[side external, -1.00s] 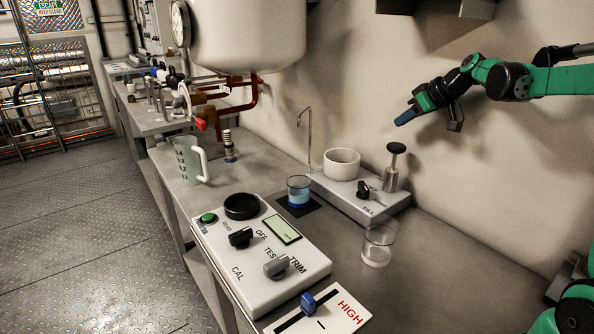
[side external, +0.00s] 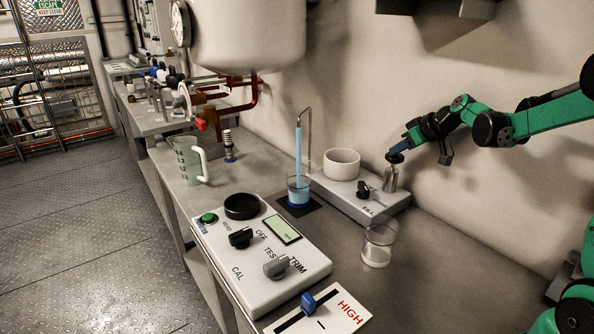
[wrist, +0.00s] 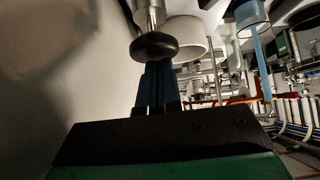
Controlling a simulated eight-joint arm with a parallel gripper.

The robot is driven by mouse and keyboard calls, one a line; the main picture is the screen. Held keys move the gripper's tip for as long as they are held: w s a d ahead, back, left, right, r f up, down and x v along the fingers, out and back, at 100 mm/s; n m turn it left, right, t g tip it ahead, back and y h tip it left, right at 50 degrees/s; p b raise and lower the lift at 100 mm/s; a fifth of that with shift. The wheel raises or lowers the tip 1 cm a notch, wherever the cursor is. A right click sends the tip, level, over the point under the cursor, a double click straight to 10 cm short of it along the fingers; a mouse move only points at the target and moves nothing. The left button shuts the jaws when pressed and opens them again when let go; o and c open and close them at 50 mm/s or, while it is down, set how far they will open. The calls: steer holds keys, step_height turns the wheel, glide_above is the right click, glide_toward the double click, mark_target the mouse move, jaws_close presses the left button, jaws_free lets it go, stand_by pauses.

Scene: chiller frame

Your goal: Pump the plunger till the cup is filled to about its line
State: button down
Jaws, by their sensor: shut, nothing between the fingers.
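The clear cup (side external: 298,191) stands on a dark square pad under the thin bent spout (side external: 309,138). It holds blue liquid in its lower part, and a blue stream (side external: 298,152) runs into it. I cannot make out its fill line. The plunger (side external: 391,178) on the white FILL base (side external: 352,201) is pressed low, its dark knob just above the metal barrel. My gripper (side external: 398,149) is shut and empty, its blue fingertips against the top of the knob. In the wrist view, the fingertips (wrist: 157,72) meet the black knob (wrist: 154,46).
A white bowl (side external: 342,163) and a black knob (side external: 363,190) sit on the base beside the plunger. A second clear cup (side external: 378,246) stands in front. A control panel (side external: 262,262), a slider plate (side external: 320,312) and a measuring jug (side external: 188,160) are on the bench.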

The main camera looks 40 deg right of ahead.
mark_target(401, 159)
steer(key=shift+f, duration=0.5)
steer(key=shift+r, duration=0.35)
steer(key=r, duration=0.4)
steer(key=shift+s+r, duration=0.15)
steer(key=shift+s, duration=0.25)
steer(key=v, duration=0.9)
steer(key=shift+w, duration=0.1)
